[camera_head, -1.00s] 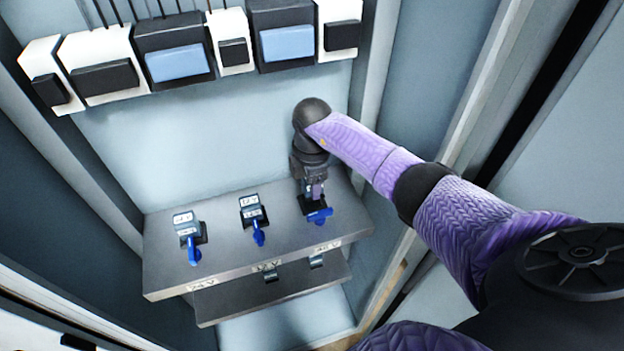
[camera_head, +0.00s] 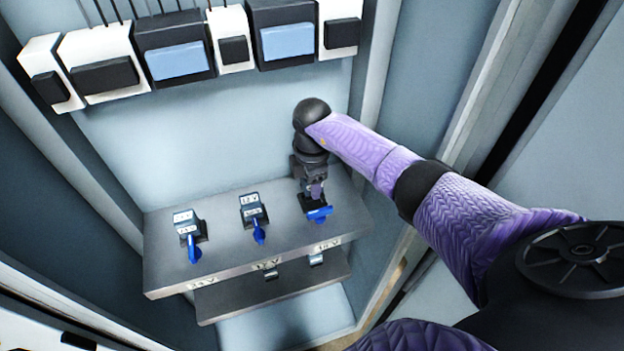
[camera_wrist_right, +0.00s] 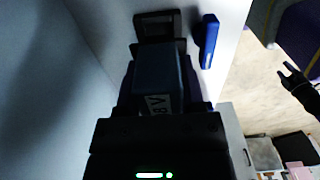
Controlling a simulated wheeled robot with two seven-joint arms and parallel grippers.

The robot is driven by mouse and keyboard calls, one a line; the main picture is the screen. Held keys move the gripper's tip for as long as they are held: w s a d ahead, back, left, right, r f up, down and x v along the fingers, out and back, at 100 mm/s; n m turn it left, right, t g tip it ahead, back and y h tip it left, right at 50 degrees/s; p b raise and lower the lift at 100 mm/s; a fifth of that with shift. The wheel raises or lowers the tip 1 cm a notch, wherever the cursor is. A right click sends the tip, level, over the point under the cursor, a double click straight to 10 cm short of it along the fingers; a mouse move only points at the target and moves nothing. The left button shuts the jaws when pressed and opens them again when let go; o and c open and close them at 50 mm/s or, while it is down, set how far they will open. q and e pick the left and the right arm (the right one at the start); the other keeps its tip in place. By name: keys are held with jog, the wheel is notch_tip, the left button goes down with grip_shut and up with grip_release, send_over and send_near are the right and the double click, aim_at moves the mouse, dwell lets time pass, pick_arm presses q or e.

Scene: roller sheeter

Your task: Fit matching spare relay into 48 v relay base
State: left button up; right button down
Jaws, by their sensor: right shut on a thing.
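My right gripper (camera_head: 314,187) is over the 48 V relay base (camera_head: 312,203) at the right end of the upper shelf. It is shut on a dark relay (camera_wrist_right: 158,75), whose partly visible label reads "8 V" upside down in the right wrist view. The dark square base (camera_wrist_right: 157,24) shows beyond the relay's far end; I cannot tell whether they touch. The base's blue lever (camera_head: 320,214) is in front of it and shows at the right in the wrist view (camera_wrist_right: 208,40). A dark gripper, apparently my left (camera_wrist_right: 292,80), has its fingers apart there, far from the shelf.
Relays with blue levers stand at the 24 V (camera_head: 187,226) and 12 V (camera_head: 253,208) places on the grey shelf (camera_head: 220,248). A lower shelf (camera_head: 235,295) has small clips. Dark and white devices (camera_head: 180,60) line the back wall above. Cabinet side walls stand close.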

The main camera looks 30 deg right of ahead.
jog(key=shift+f+b, duration=0.85)
jog(key=shift+f, duration=0.35)
jog(key=shift+c, duration=0.6)
grip_release()
notch_tip(320, 180, up, 10)
jog(key=p, duration=1)
jog(key=shift+r, duration=0.15)
jog(key=shift+f, duration=0.2)
